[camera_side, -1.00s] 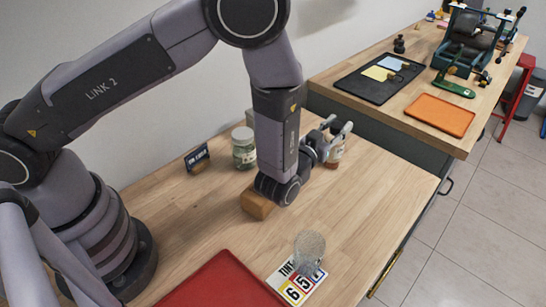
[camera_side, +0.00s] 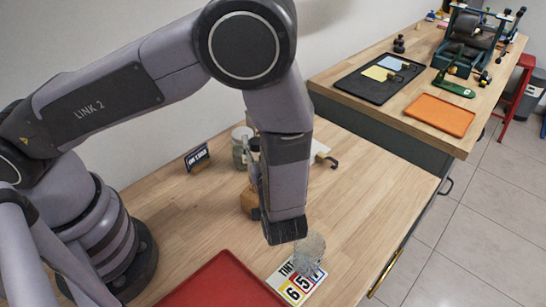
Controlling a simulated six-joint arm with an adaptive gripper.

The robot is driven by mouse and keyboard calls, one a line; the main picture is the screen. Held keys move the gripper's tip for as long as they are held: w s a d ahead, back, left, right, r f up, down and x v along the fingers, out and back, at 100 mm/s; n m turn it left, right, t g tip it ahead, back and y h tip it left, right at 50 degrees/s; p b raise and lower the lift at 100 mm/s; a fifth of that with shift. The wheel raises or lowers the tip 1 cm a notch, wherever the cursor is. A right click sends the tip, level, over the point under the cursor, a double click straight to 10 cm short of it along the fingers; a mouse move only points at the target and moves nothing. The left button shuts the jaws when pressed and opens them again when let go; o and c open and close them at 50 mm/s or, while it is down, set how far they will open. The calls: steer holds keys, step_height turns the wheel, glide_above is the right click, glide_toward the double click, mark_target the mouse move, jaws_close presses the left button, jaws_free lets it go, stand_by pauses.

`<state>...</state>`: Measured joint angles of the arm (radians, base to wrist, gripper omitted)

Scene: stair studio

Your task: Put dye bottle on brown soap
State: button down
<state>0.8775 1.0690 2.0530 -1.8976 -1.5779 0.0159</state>
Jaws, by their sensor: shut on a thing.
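The brown soap (camera_side: 249,204) is a tan-brown block on the wooden table, partly hidden behind my forearm and gripper. My gripper (camera_side: 254,168) shows as a narrow grey strip left of my last arm link, just above and in front of the soap in the picture. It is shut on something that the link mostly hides. The dye bottle, a small brown-orange bottle in the earlier frame, is no longer at its old place and cannot be made out clearly now; it fits as the thing held. I cannot tell whether it touches the soap.
A lidded glass jar (camera_side: 241,134) stands right behind the gripper. A small dark sign (camera_side: 197,158), a white object with a dark hook (camera_side: 322,153), a red tray (camera_side: 222,285), a numbered card (camera_side: 297,285) and a clear round glass thing (camera_side: 311,246) are around.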

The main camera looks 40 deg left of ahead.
mark_target(257, 156)
steer(key=shift+f, duration=1.8)
steer(key=c, duration=0.8)
jaws_free()
steer(key=shift+f, duration=0.15)
steer(key=shift+c, duration=0.2)
